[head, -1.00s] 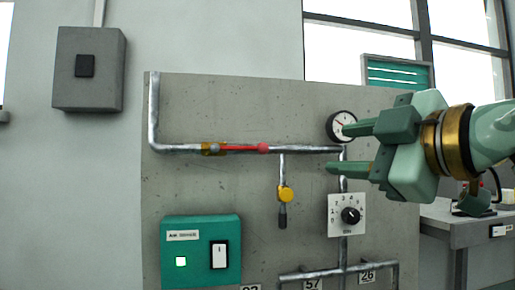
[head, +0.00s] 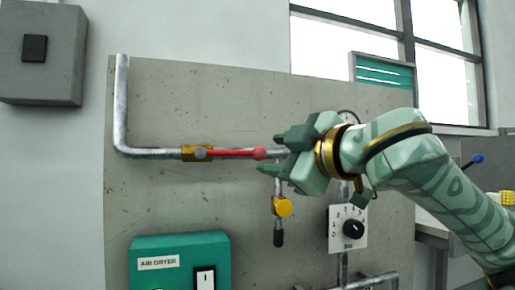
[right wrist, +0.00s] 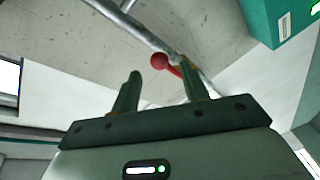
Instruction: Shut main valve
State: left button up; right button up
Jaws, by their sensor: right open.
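The main valve appears to be the brass valve (head: 195,153) on the horizontal pipe, with a red lever (head: 232,153) lying along the pipe and pointing right to a round knob. My right gripper (head: 272,153) is open, its fingertips just right of the knob, one above and one below its height. In the right wrist view, the red knob (right wrist: 158,61) shows between the tips of my open right gripper (right wrist: 160,68). I cannot tell whether they touch. My left gripper is not in view.
A small yellow valve (head: 282,207) with a dark handle hangs on a branch pipe below my right gripper. A dial plate (head: 347,229) is at lower right, and a green air dryer box (head: 180,262) at lower left. The gauge is mostly hidden behind my gripper.

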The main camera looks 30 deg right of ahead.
aim_at(263, 153)
jog(key=w+p, duration=0.1)
jog(key=w, duration=0.3)
jog(key=shift+w+a, duration=0.15)
jog(key=shift+w, duration=0.2)
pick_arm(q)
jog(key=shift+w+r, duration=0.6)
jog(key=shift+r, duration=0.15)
pick_arm(e)
jog(key=shift+w, duration=0.55)
grip_shut()
